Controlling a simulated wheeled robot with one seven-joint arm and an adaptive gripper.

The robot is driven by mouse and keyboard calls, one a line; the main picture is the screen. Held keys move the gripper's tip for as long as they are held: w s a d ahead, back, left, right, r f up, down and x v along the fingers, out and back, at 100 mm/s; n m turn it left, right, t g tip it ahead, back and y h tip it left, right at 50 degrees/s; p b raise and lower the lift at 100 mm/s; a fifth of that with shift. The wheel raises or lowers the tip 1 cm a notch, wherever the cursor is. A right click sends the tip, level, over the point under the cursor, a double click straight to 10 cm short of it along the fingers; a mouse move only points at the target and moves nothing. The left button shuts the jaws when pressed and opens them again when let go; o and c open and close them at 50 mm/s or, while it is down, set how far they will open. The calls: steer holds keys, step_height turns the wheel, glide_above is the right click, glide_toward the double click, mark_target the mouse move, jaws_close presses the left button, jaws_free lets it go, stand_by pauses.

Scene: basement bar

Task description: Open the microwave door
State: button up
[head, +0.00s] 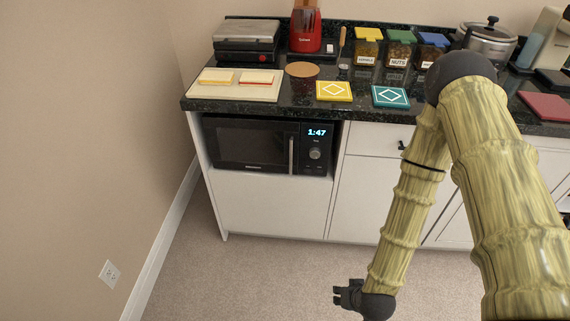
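The black microwave (266,145) sits in an open niche of the white cabinet, under the counter's left end. Its door (246,144) looks shut. A vertical silver handle (291,155) runs along the door's right edge. To the right of the handle is the panel with the clock display (317,132) and a round knob (315,153). My gripper (338,294) is low over the carpet, in front of and below the microwave, well apart from it and pointing left. It is small and dark here, and I cannot tell how far its fingers are apart.
Carpet (230,280) is clear before the cabinet. A wall (90,130) stands at left.

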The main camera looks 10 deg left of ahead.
steer(key=w+a+n+t+y+b, duration=0.1)
steer(key=w+a+t+b, duration=0.2)
steer(key=w+a, duration=0.5)
steer(key=t+b, duration=0.9)
steer(key=t, duration=0.1)
glide_toward(291, 158)
steer(key=shift+y, duration=0.3)
steer(key=w, duration=0.3)
steer(key=w+a, duration=0.1)
steer(key=w, duration=0.6)
steer(key=shift+w+a+f+b, duration=0.2)
steer(key=shift+w+a+b, duration=0.1)
steer(key=shift+a, duration=0.05)
jaws_close()
